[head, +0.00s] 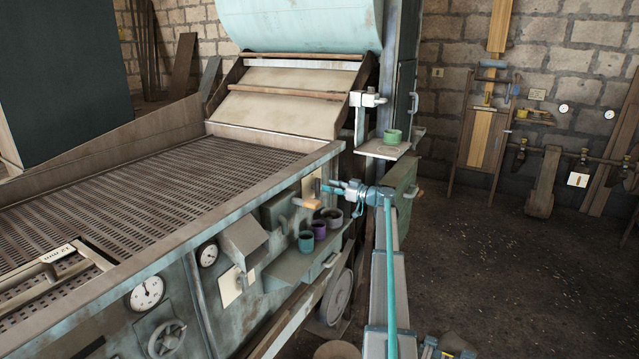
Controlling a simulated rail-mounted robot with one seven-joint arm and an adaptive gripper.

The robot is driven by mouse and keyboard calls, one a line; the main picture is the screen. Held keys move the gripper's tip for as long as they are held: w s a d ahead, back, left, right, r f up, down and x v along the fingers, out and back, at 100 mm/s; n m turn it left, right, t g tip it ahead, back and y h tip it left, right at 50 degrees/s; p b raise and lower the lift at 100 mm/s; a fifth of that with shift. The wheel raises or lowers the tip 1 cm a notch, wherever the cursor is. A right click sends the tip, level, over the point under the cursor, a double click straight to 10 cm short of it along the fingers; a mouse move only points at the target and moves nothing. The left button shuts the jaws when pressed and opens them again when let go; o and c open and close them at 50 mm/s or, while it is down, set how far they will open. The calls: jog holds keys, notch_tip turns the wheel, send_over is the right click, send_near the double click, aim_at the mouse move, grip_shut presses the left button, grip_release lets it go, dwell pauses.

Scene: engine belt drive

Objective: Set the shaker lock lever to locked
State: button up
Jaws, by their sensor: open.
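A lever with an orange grip (307,203) sticks out from the side panel of the shaker machine (190,265), below a small tan plate (310,184). It looks like the shaker lock lever, but no label on it is readable. My gripper (328,187) is open and empty, just right of and slightly above the orange grip. The fingers point left toward the panel. I cannot tell whether they touch the lever. The lever's pivot and any locked marking are too small to make out.
Below the lever, a shelf (285,267) holds several cups. A green cup (392,137) stands on a ledge (375,149) above my arm. The floor at right is mostly open.

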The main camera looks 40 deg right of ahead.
aim_at(320, 184)
jog(key=shift+p+x, duration=0.5)
jog(key=shift+x, duration=1.95)
grip_shut()
